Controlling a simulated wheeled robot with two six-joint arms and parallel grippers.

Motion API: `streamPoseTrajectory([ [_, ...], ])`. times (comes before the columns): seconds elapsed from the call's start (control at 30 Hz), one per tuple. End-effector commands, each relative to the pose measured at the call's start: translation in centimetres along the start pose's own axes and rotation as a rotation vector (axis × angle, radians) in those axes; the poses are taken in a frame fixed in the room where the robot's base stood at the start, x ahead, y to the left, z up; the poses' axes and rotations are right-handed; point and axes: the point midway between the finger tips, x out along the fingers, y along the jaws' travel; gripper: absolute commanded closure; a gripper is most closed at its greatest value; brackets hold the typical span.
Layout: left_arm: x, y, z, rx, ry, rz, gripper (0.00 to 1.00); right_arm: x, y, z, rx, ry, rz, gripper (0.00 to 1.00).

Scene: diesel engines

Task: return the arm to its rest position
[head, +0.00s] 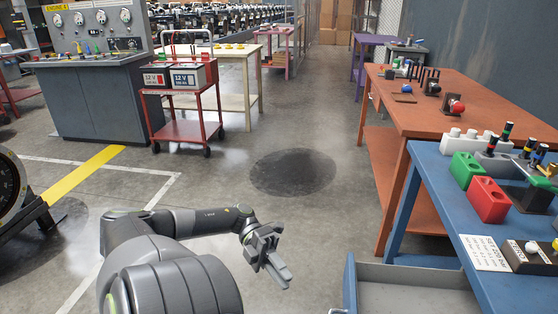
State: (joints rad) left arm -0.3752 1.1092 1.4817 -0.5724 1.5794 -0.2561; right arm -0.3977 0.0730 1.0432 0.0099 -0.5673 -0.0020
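My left arm (190,222) comes in from the bottom left and reaches to the right over the open floor. My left gripper (275,268) is at its end, low in the middle of the view, pointing down and to the right. Nothing shows held in it, and its fingers look close together, but I cannot tell whether they touch. It is in free air, to the left of the blue table. My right gripper is not in view.
A blue table (424,172) with an open grey drawer (400,274) stands at right, bearing a green block (466,168) and a red block (489,201). An orange table (440,100) is behind it. A red cart (186,130) stands left. The middle floor (290,205) is clear.

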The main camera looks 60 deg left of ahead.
Motion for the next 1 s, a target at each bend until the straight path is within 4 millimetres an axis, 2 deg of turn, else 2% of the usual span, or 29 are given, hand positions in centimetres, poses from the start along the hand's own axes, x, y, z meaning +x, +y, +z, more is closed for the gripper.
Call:
streamPoseTrajectory([
  [0.2,-0.8,0.0,0.0,0.001,0.000,0.000,0.81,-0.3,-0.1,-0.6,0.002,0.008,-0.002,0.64],
  [0.77,-0.7,0.1,0.1,-0.001,-0.007,-0.003,0.81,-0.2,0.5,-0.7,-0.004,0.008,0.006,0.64],
  [0.87,-0.5,0.6,1.0,-0.015,-0.069,-0.026,0.81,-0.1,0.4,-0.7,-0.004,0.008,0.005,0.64],
  [1.0,0.1,2.9,4.2,-0.083,-0.297,-0.106,0.81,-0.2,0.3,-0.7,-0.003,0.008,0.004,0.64],
])
